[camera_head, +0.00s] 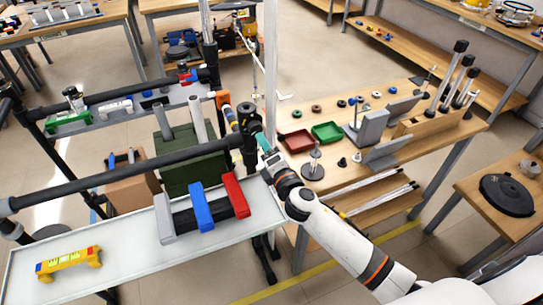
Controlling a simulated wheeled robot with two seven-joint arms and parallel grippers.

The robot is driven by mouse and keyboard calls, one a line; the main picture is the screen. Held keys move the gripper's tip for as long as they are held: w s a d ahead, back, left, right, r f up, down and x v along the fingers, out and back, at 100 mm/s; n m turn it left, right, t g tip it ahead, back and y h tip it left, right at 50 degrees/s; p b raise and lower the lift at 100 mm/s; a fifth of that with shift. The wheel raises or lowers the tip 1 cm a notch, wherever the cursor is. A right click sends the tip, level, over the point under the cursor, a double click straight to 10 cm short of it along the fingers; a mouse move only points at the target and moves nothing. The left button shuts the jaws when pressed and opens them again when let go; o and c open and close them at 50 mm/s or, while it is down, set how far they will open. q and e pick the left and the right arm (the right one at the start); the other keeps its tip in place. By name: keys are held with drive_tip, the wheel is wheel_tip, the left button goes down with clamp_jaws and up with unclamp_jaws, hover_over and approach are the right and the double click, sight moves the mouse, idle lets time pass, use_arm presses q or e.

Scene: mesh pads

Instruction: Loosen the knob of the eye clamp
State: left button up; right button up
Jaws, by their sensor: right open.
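My right arm comes in from the lower right, and its right gripper (268,152) is open at the end of the dark horizontal bar (120,174). A black clamp-like part (248,122) is at that bar end, just beyond the gripper; I take it to be the eye clamp. A small teal piece (263,142) shows right at the gripper's tips. The knob cannot be made out clearly, and I cannot tell whether the fingers touch it. My left gripper is not in view.
A wooden bench (345,185) to the right carries red and green trays (327,132). A thin upright pole (270,70) stands close behind the gripper.

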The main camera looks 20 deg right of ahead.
drive_tip(key=shift+s+d, duration=0.1)
drive_tip(key=shift+s, duration=1.5)
